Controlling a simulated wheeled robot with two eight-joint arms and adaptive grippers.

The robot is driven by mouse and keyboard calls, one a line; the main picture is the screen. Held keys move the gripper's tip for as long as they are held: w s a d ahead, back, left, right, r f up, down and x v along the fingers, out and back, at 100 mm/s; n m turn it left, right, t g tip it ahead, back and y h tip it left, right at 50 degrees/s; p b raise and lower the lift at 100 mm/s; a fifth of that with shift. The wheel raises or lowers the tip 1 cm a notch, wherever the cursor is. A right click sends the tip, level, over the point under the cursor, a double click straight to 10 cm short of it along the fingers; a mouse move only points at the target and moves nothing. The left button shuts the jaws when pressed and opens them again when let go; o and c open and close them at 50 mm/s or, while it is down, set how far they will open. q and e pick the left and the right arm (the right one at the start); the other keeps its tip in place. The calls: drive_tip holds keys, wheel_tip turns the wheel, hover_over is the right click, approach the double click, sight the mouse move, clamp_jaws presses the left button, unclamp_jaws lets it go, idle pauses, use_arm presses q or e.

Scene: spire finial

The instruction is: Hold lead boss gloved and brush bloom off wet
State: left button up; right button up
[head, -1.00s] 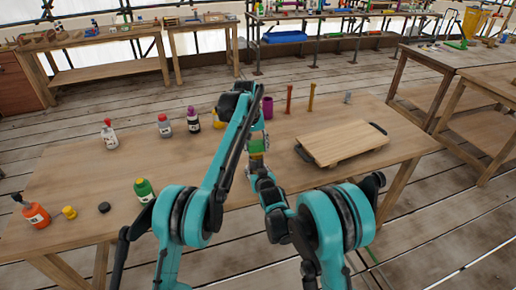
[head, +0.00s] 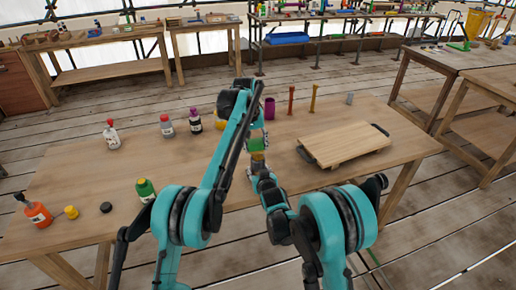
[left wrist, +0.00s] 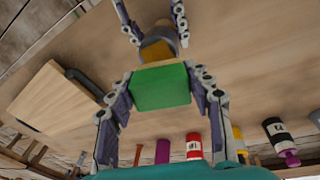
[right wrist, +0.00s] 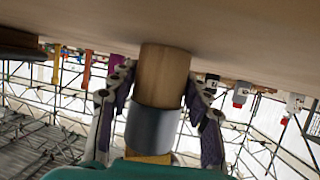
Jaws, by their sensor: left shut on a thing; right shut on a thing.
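My left gripper (left wrist: 161,95) is shut on a green block (left wrist: 161,87), which also shows in the head view (head: 258,144). My right gripper (right wrist: 158,110) is shut on a round piece with a pale wooden part, a grey band (right wrist: 153,129) and a yellow end. This banded piece also shows in the left wrist view (left wrist: 158,48), just beyond the green block. The two look very close; I cannot tell whether they touch. Both are held over the front middle of the table. I cannot tell which thing is the lead boss; no glove is clearly visible.
A wooden board (head: 344,145) with dark handles lies right on the table (head: 90,180). A purple cup (head: 269,108), two upright sticks (head: 291,100) and a small grey piece (head: 350,98) stand behind. Several bottles, including an orange one (head: 38,213), stand left.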

use_arm(q)
drive_tip(key=a+r, duration=0.4)
drive_tip(key=r, duration=0.1)
drive_tip(key=shift+r, duration=0.3)
use_arm(e)
drive_tip(key=o, duration=1.3)
drive_tip(key=shift+o, duration=0.2)
drive_tip(key=shift+s, duration=0.1)
drive_tip(key=v, duration=1.2)
